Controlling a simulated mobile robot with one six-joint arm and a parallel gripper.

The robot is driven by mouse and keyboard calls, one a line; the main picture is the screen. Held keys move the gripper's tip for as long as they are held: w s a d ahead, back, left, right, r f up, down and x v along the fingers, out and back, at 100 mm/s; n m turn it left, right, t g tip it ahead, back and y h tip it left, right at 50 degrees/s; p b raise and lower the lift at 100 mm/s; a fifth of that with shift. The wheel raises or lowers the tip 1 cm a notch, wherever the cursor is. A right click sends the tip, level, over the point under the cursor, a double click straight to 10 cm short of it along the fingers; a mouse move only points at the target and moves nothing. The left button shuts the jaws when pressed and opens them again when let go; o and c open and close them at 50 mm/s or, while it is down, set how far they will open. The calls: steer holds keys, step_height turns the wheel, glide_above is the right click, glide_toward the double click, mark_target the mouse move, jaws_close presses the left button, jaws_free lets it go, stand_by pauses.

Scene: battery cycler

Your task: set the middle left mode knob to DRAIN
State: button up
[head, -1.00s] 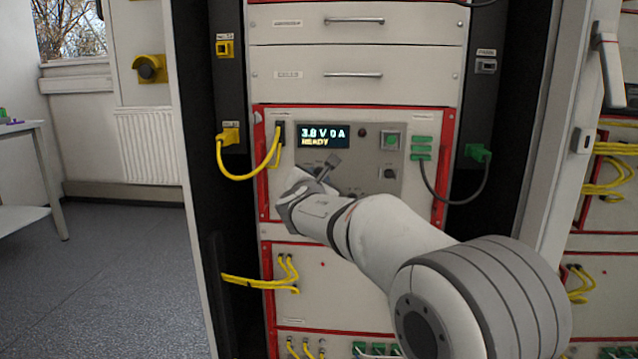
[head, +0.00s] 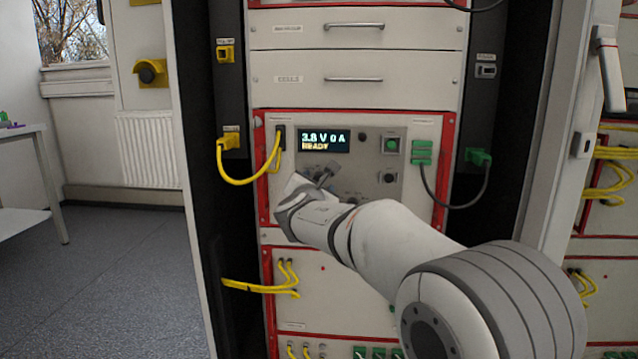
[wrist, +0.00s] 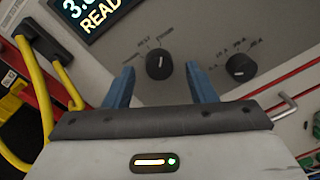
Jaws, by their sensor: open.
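A black mode knob (wrist: 158,65) with a white pointer mark shows on the grey panel in the wrist view. The mark points roughly up in the picture; the small labels around it are too blurred to read surely. My gripper (wrist: 161,84) is open, with one blue finger on each side of the knob's line and the knob a little beyond the fingertips. I cannot tell whether they touch the panel. In the head view my gripper (head: 326,172) is in front of the panel's lower left and hides the knob.
A second black knob (wrist: 240,67) sits right of the first. The lit display (head: 323,141) reads 3.8 V 0 A READY. A yellow cable (head: 240,178) loops at the panel's left, and a dark cable (head: 452,202) hangs at the right. A drawer handle (head: 353,80) is above.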

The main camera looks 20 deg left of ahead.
steer(key=s+d, duration=0.1)
steer(key=s, duration=0.5)
steer(key=shift+s+d+r+p, duration=0.15)
steer(key=shift+s+p, duration=0.1)
steer(key=shift+p, duration=0.15)
steer(key=s+d+r+m+g+h+p, duration=0.25)
steer(key=d+m+p, duration=0.3)
steer(key=d, duration=0.45)
steer(key=s+d+r+m+g+h+p, duration=0.1)
steer(key=d+r+m+g+h+p, duration=0.15)
steer(key=d+m+p, duration=0.6)
steer(key=s+d+r+m+g+h+p, duration=0.2)
steer(key=d+r+h+p, duration=0.15)
steer(key=d, duration=0.95)
steer(key=s+d+r+m+g+y+p, duration=0.2)
steer(key=s+m+p, duration=0.6)
steer(key=s, duration=0.4)
steer(key=s+d+r+m+g+y+p, duration=0.3)
steer(key=s+d+m+p, duration=0.4)
steer(key=s+p, duration=0.4)
steer(key=s+r+m+g, duration=0.1)
steer(key=g, duration=0.1)
steer(key=shift+s+d+g, duration=0.15)
steer(key=shift+s+g, duration=0.1)
steer(key=shift+g, duration=0.05)
